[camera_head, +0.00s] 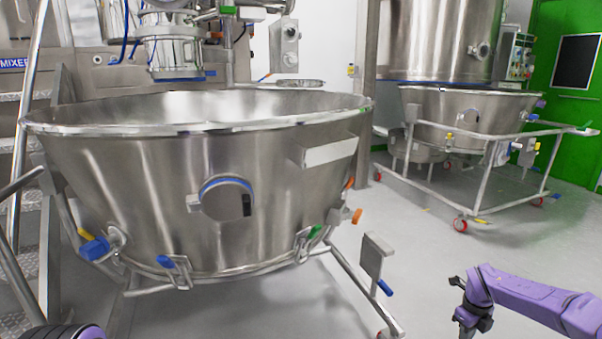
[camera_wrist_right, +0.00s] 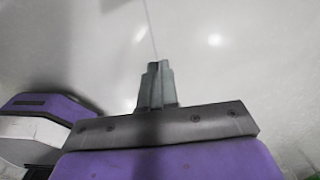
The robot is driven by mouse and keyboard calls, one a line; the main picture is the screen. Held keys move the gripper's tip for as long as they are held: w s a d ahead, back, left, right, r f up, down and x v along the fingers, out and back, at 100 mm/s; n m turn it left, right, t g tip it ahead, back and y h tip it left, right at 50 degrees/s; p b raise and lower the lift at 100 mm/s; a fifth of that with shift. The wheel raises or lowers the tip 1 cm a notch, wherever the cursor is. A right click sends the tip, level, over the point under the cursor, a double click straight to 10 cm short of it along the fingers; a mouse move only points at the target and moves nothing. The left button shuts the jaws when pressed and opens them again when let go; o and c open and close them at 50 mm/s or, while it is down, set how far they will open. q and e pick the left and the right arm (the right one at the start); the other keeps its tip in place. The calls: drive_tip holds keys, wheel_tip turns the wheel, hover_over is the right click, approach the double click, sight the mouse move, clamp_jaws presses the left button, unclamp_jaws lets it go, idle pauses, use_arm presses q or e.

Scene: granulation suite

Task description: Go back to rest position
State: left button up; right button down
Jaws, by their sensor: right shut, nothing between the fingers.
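My right arm comes in from the lower right in the head view, bent so that its purple wrist points down. Its dark gripper (camera_head: 467,320) hangs over open grey floor, apart from the steel bowl and its frame. In the right wrist view the two grey fingers (camera_wrist_right: 156,72) are together and empty, with pale floor beyond. A purple, ridged part of my left arm shows at the bottom left of the head view. My left gripper is not in view.
A large steel bowl (camera_head: 140,200) on a wheeled frame fills the left and middle. Another wheeled bowl (camera_head: 430,106) stands at the back right. Floor (camera_head: 450,260) between is clear.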

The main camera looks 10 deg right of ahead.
drive_tip(key=s+a+f+n+t+h+b, duration=0.2)
drive_tip(key=s+a+f+n, duration=0.5)
drive_tip(key=a+f+n, duration=0.15)
drive_tip(key=s+a+f+n+t+h+b, duration=0.25)
drive_tip(key=s+a+f+n, duration=0.4)
drive_tip(key=a, duration=0.35)
use_arm(q)
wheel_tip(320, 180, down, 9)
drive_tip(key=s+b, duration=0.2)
drive_tip(key=b, duration=0.3)
use_arm(e)
drive_tip(key=s+a+f+n+g+y, duration=0.1)
drive_tip(key=s+a+f+n, duration=0.15)
drive_tip(key=s+n, duration=0.6)
drive_tip(key=s+a+f+n+g+y, duration=0.1)
drive_tip(key=s+a+f+n, duration=0.2)
drive_tip(key=s, duration=1.1)
use_arm(q)
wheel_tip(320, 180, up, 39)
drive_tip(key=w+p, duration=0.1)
drive_tip(key=p, duration=3.8)
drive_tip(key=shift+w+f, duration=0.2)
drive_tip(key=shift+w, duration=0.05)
use_arm(e)
wheel_tip(320, 180, up, 38)
drive_tip(key=w+d, duration=0.1)
drive_tip(key=d, duration=0.1)
drive_tip(key=shift+w+r, duration=0.15)
drive_tip(key=shift+w, duration=0.25)
